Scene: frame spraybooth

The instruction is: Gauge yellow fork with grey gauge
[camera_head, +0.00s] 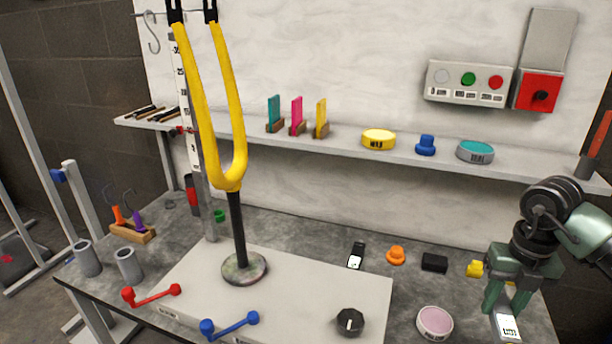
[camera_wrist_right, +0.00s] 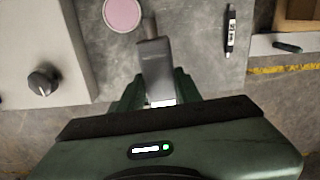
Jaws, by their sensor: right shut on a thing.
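The yellow fork (camera_head: 236,140) stands upright with its two prongs up, on a black stem rising from a round base. My right gripper (camera_head: 505,297) is at the right end of the bench, well to the right of the fork. It is shut on the grey gauge (camera_head: 507,326), whose white display shows below the fingers. In the right wrist view the grey gauge (camera_wrist_right: 154,62) sits between the fingers, with its narrow tip pointing away. I cannot tell whether it touches the bench. My left gripper is not in view.
The fork's base stands on a pale raised plate (camera_head: 290,295) with red and blue cranks (camera_head: 232,323) and a black knob (camera_head: 350,321). A black gauge (camera_head: 356,255), an orange knob (camera_head: 396,255) and a pink disc (camera_head: 435,322) lie between fork and gripper. A shelf (camera_head: 350,142) runs behind.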

